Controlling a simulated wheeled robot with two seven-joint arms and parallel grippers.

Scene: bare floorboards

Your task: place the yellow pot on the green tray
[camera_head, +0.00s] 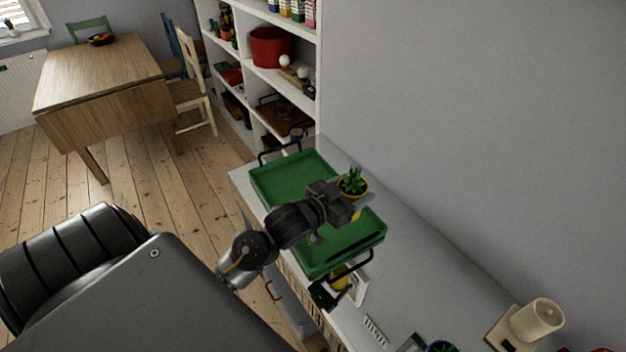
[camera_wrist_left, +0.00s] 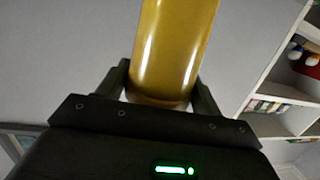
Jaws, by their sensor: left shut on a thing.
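The yellow pot (camera_head: 359,188) holds a small green spiky plant and looks upright. My left gripper (camera_head: 346,194) is shut on it, and the gripper and arm hide part of the pot. In the left wrist view the yellow pot (camera_wrist_left: 172,50) stands between the two dark fingers (camera_wrist_left: 163,88). The green tray (camera_head: 290,178) has dark handles at its ends and lies on a white cabinet top. In the head view the pot overlaps the tray's right edge; I cannot tell how high it is above it. My right gripper is not in view.
The white cabinet top (camera_head: 400,285) runs along the grey wall, with a cream lamp-like object (camera_head: 537,318) at the near right. A tall white shelf (camera_head: 318,100) stands beyond the tray. A wooden table (camera_head: 100,70) with chairs is at the far left.

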